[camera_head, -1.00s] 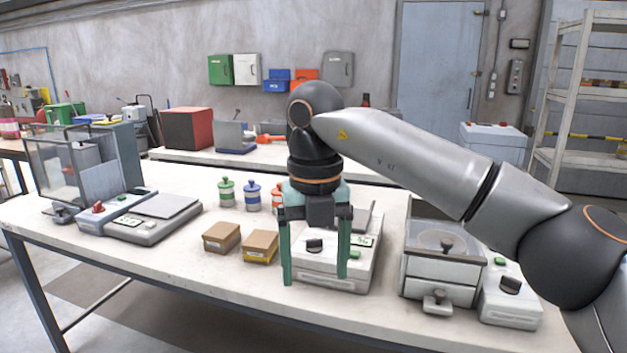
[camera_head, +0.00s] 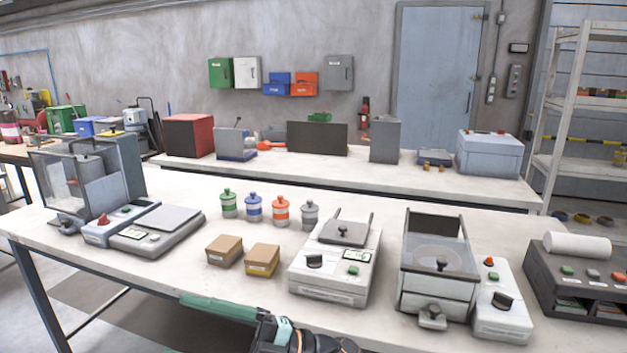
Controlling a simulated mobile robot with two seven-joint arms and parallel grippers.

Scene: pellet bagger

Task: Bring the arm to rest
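My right gripper (camera_head: 215,307) is low at the bottom edge of the head view, in front of the bench's near edge. Its green finger points left, and its dark wrist is cut off by the bottom of the picture. Only one finger shows clearly, so I cannot tell whether it is open or shut. I see nothing held in it. My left gripper is not in view.
The bench (camera_head: 190,270) carries a scale (camera_head: 158,232), two small cardboard boxes (camera_head: 224,250), several lidded jars (camera_head: 281,212), a white device with a green button (camera_head: 335,265), a glass-topped unit (camera_head: 438,262) and a dark printer-like machine (camera_head: 580,280).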

